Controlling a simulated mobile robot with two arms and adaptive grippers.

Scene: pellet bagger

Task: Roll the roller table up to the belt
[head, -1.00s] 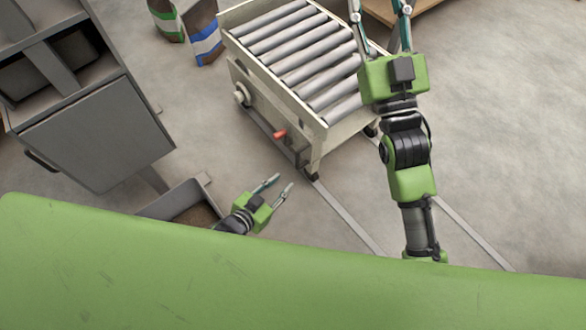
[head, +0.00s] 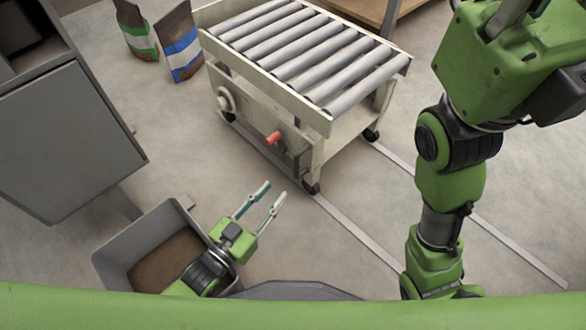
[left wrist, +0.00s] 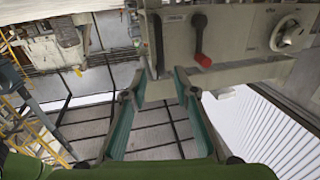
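The roller table (head: 318,128) stands on the floor at the top centre of the head view. It is a cream frame on black castors with grey rollers on top. A red-handled lever (head: 273,138) sits on its near side; the lever also shows in the left wrist view (left wrist: 201,48). My left gripper (head: 268,200) is open and empty, short of the table's near side and apart from it. In the left wrist view its fingers (left wrist: 160,110) are spread below the table's frame. My right arm rises at the right; its fingers are out of view. I cannot identify the belt.
Two floor rails (head: 345,228) run from under the table toward me. A grey bin (head: 118,262) with brown contents is beside my left gripper. A grey cabinet (head: 70,140) stands at left. Two bags, one green-banded (head: 138,35) and one blue-banded (head: 181,50), stand behind.

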